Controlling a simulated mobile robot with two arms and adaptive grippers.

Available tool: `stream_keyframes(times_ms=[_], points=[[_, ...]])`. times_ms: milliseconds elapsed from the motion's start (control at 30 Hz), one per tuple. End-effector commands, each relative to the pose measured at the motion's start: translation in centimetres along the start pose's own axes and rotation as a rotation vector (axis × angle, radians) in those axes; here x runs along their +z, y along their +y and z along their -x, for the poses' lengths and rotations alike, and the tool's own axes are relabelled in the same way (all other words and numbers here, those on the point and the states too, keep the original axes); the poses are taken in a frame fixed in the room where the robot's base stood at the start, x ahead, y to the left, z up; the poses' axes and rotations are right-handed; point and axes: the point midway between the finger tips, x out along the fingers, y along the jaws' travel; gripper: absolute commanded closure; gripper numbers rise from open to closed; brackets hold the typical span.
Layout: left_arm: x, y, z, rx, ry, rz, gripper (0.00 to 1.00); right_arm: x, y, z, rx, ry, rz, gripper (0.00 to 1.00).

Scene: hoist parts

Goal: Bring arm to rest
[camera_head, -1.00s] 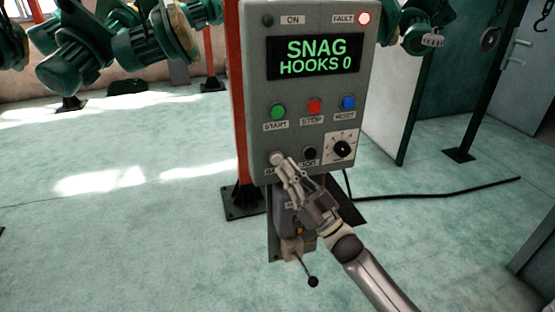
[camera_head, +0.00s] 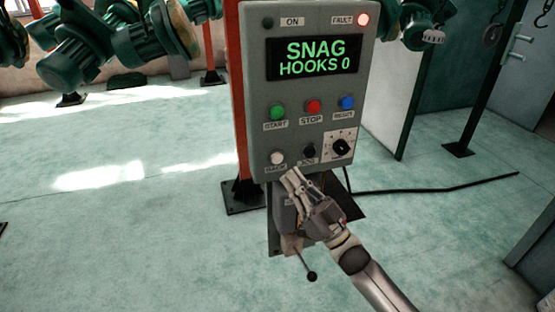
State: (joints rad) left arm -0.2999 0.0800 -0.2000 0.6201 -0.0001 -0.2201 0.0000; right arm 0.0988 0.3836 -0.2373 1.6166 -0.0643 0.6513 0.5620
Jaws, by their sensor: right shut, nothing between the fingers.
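My right gripper (camera_head: 294,178) is shut and empty. It is just below the lower edge of a grey control panel (camera_head: 262,125), in front of the panel's post. My right arm comes in from the bottom right. The white button (camera_head: 277,158) at the panel's lower left is in clear view, a little up and left of the fingertips. My left gripper does not show.
The panel's screen (camera_head: 315,58) reads "SNAG HOOKS 0" and the red fault lamp (camera_head: 363,20) is lit. A lever with a black knob (camera_head: 312,276) sticks out below the panel. A black cable (camera_head: 430,190) lies on the floor. Green floor at left is open.

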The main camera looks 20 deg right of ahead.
Motion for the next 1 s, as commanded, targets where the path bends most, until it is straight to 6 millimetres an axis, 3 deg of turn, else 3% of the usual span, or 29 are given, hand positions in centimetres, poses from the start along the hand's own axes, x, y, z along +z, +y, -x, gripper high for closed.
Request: stream_keyframes(times_ms=[267,467,767,1000], points=[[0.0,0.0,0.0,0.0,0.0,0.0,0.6,0.4,0.0,0.1,0.017,-0.022,0.001,1.0],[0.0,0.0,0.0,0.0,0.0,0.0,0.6,3.2,-0.1,1.7,0.142,-0.198,0.009,1.0],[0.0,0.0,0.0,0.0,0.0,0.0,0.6,8.3,-1.2,8.2,0.351,-0.621,0.021,1.0],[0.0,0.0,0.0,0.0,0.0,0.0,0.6,10.1,-3.6,15.9,0.454,-0.99,0.009,1.0]])
